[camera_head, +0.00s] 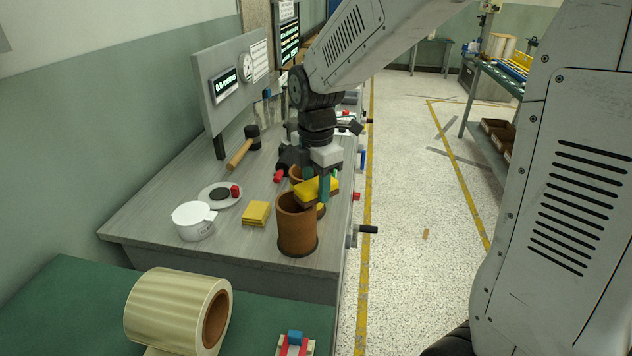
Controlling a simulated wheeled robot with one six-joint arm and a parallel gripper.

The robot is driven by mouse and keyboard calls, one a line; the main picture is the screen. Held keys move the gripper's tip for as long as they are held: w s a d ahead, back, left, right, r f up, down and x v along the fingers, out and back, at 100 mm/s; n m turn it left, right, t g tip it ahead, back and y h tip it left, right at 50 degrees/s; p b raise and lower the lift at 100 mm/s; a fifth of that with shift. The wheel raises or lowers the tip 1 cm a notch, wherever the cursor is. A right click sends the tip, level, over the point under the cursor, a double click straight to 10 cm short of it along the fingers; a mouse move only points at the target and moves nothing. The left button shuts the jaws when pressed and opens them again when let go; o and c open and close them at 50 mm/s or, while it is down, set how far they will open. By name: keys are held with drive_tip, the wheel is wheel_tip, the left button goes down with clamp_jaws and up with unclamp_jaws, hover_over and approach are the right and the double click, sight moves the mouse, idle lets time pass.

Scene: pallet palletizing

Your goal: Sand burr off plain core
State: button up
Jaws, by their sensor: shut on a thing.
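A plain brown core (295,228) stands upright near the front right edge of the grey workbench, its open end up. My gripper (325,190), with teal fingers, points down just behind and right of its rim. It is shut on a yellow sanding block (313,193), which is tilted and held by the top of the core. I cannot tell whether the block touches the rim. No burr can be made out at this size. Part of another brown cylinder (296,174) shows behind, partly hidden by my gripper and the block.
A yellow pad stack (256,213), white cup (193,221), round plate (211,195) and mallet (243,147) lie left of the core. A gauge panel (225,100) stands behind. A large pale roll (170,308) lies on the green table (60,300) in front.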

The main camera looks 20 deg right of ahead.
drive_tip(key=shift+f, duration=0.3)
drive_tip(key=shift+s+a, duration=0.5)
drive_tip(key=shift+s, duration=0.25)
drive_tip(key=shift+s+a, duration=0.5)
drive_tip(key=shift+s, duration=0.25)
drive_tip(key=shift+w+d+f, duration=0.1)
drive_tip(key=shift+w+d, duration=0.4)
drive_tip(key=shift+w, duration=0.25)
drive_tip(key=shift+w+d+f, duration=0.1)
drive_tip(key=shift+w+d, duration=0.35)
drive_tip(key=shift+w, duration=0.25)
drive_tip(key=shift+c, duration=0.4)
drive_tip(key=shift+s+a+r, duration=0.25)
drive_tip(key=shift+s+a, duration=0.4)
drive_tip(key=shift+s, duration=0.25)
drive_tip(key=shift+s+a+f, duration=0.1)
drive_tip(key=shift+s+a, duration=0.2)
drive_tip(key=shift+s, duration=0.2)
drive_tip(key=shift+w+d+f, duration=0.1)
drive_tip(key=shift+w+d, duration=0.4)
drive_tip(key=shift+w, duration=0.2)
drive_tip(key=shift+w+d+f, duration=0.1)
drive_tip(key=shift+w+d, duration=0.4)
drive_tip(key=shift+w, duration=0.2)
drive_tip(key=shift+c, duration=0.4)
drive_tip(key=shift+r, duration=0.1)
